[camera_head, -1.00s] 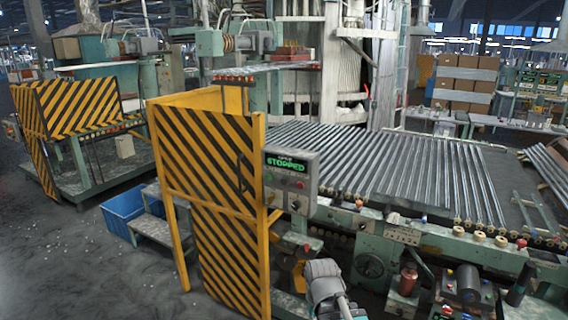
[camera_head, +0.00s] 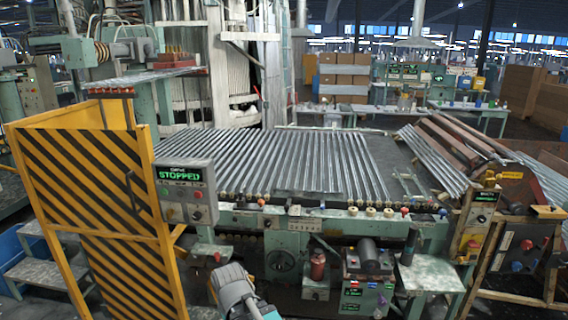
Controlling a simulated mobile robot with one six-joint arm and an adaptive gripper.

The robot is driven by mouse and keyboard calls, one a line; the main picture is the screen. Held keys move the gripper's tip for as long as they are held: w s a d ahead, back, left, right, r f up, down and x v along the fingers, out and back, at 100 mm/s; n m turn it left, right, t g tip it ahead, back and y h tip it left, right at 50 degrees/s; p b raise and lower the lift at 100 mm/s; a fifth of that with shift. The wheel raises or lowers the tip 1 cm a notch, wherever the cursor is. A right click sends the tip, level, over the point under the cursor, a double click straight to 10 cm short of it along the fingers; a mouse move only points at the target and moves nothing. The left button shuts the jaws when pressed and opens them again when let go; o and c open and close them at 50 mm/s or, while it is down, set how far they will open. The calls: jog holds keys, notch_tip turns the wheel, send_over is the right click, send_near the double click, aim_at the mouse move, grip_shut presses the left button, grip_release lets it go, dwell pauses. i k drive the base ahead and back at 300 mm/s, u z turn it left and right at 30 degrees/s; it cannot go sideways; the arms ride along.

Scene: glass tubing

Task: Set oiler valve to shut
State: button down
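A dark red bottle-like vessel (camera_head: 318,264) stands on a green bracket at the front of the tubing machine (camera_head: 300,222); it may be the oiler. I cannot make out a valve on it or how it is set. A grey link of my arm with a teal cap shows at the bottom, left of the vessel. My gripper is not in view, so its state and its place relative to the vessel cannot be seen.
A control box (camera_head: 185,190) reading STOPPED is beside a striped yellow guard (camera_head: 90,180). A green unit with a dark cylinder (camera_head: 369,258) stands right of the vessel. A small side table (camera_head: 430,273) and a slanted wooden rack (camera_head: 515,250) are farther right.

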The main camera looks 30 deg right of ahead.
aim_at(492, 183)
jog(key=z, duration=1.85)
jog(key=i, duration=0.95)
